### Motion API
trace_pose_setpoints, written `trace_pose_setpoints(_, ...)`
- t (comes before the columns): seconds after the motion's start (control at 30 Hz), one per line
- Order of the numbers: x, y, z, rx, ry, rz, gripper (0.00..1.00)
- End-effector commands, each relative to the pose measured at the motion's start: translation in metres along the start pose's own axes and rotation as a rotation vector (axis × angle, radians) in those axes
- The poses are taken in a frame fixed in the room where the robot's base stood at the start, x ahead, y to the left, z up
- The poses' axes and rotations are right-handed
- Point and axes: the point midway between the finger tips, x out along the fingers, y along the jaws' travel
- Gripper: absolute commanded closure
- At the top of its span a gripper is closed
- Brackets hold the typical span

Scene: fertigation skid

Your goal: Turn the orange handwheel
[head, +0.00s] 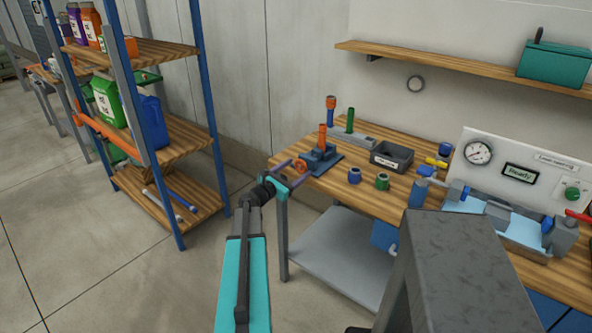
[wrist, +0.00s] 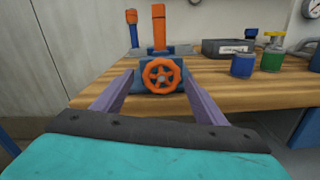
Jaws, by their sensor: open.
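The orange handwheel (wrist: 162,75) faces me in the wrist view, on the front of a blue valve body (wrist: 145,77) with an orange upright post (wrist: 158,26) on top. In the head view the handwheel (head: 300,167) sits at the left end of the wooden bench. My gripper (wrist: 158,80) is open, its two purple fingers spread left and right of the wheel in the picture. It also shows in the head view (head: 292,172), close to the wheel. I cannot tell whether the fingers reach the rim or stop short; no contact is clear.
A dark grey bin (head: 391,157), a blue cup (head: 354,175) and a green cup (head: 382,182) stand right of the valve. A panel with a gauge (head: 479,152) is farther right. A shelf rack with a blue post (head: 203,100) stands left. Open floor lies between rack and bench.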

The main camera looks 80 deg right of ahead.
Motion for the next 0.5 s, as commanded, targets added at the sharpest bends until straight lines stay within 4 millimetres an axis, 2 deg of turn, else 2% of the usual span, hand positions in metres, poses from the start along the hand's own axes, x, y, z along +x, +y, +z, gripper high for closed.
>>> trace_pose_setpoints(0.1, 0.0056, -0.0002, 0.0001, 0.0, 0.0, -0.001, 0.34)
trace_pose_setpoints(0.43, 0.0066, -0.0006, -0.0001, 0.0, 0.0, 0.0, 0.34)
trace_pose_setpoints(0.5, 0.0065, -0.0006, -0.0001, 0.0, 0.0, 0.0, 0.44)
